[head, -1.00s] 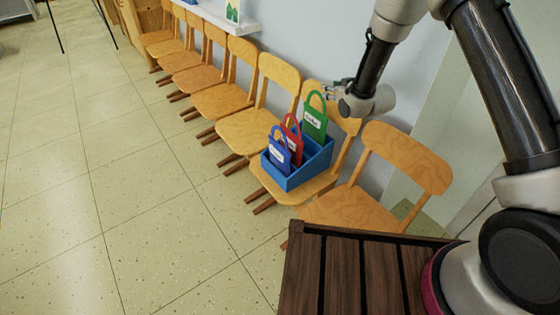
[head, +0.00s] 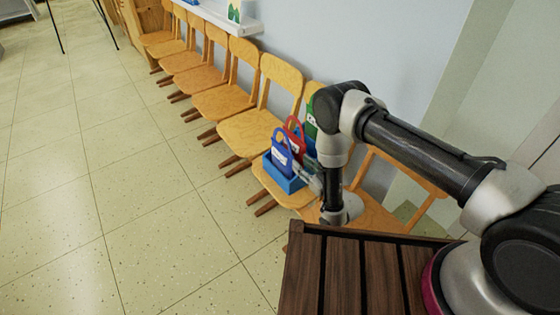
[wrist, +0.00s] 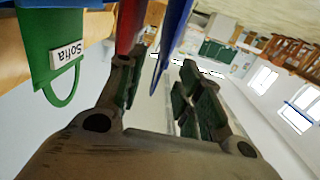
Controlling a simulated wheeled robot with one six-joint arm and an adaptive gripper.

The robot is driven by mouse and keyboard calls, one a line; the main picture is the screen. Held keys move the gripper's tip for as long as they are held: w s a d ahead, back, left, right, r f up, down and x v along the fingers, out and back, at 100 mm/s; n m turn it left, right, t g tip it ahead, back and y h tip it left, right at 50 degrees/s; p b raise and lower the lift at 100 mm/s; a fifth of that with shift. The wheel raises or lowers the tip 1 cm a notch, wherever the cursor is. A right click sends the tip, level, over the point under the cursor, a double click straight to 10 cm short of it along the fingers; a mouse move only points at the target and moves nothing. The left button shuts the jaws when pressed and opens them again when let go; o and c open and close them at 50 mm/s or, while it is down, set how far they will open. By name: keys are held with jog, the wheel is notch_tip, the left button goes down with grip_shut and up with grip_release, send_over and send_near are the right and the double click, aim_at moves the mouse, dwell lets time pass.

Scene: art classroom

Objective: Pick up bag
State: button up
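Three bags with handles and white labels stand in a blue box (head: 285,183) on a chair: a blue bag (head: 281,160) in front, a red bag (head: 298,146) behind it, and a green bag (head: 311,128) at the back, partly hidden by my arm. My gripper (head: 308,177) is at the right side of the box, low by the blue bag. In the wrist view my gripper (wrist: 160,90) is open. The blue bag (wrist: 173,35) shows edge-on between the fingers, the red bag (wrist: 130,25) by the left finger, and the green bag (wrist: 45,45), labelled Sofia, at far left.
A row of wooden chairs (head: 247,130) runs along the wall to the back left. A dark slatted wooden surface (head: 340,270) is in front, beside my arm's base. The tiled floor (head: 130,210) on the left is clear.

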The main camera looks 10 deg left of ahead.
aim_at(283, 150)
jog(key=x, duration=0.6)
jog(key=shift+s+a+f, duration=0.15)
jog(key=shift+f, duration=0.05)
jog(key=x, duration=0.5)
jog(key=shift+w+a+f, duration=0.2)
jog(key=shift+a+f, duration=0.05)
jog(key=shift+a, duration=0.1)
jog(key=shift+c, duration=0.2)
grip_shut()
